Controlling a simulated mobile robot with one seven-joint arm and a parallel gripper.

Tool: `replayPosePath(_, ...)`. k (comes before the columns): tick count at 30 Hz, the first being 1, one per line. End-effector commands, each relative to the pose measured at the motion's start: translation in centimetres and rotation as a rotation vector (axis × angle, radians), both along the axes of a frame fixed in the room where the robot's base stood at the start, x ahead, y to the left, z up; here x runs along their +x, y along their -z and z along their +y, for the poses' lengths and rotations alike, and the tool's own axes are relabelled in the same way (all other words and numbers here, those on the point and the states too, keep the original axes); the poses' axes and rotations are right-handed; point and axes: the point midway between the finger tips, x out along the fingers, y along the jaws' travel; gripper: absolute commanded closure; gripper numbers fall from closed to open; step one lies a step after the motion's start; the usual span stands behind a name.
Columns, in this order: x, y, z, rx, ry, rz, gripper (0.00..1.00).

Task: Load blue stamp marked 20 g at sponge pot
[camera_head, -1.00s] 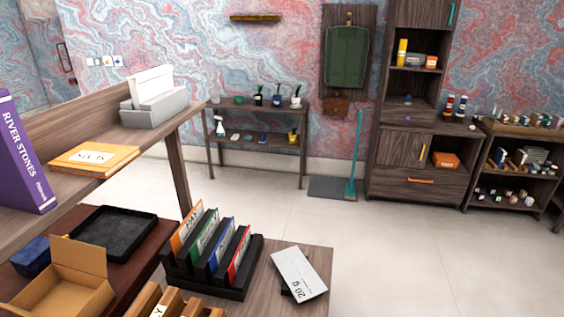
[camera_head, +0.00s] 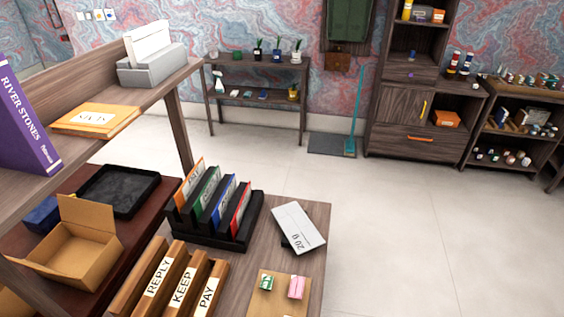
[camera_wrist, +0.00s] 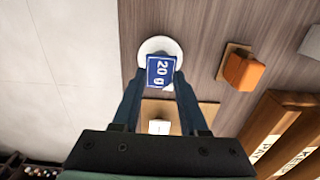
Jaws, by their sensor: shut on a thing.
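In the wrist view my gripper (camera_wrist: 159,80) is shut on a blue stamp (camera_wrist: 160,71) marked 20 g in white, its label facing the camera. A round white dish (camera_wrist: 153,46) lies behind the stamp in the picture, on the wooden surface, and is partly hidden by it. It may be the sponge pot; its inside is covered. I cannot tell whether the stamp touches the dish. The head view does not show my gripper or the blue stamp.
An orange block (camera_wrist: 245,71) on a small wooden base stands to the right in the wrist view. A light wooden board (camera_head: 268,307) carries a green stamp (camera_head: 266,283) and a pink stamp (camera_head: 297,287).

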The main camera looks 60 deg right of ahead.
Motion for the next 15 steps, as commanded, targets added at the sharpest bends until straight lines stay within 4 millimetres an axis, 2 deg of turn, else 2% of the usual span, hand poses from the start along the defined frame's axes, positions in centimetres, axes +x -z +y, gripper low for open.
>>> replayPosePath(1, 0.0, -0.9, 0.0, 0.0, 0.0, 0.0, 1.0)
replayPosePath(15, 0.1, -4.4, 0.0, -0.001, -0.001, -0.002, 1.0)
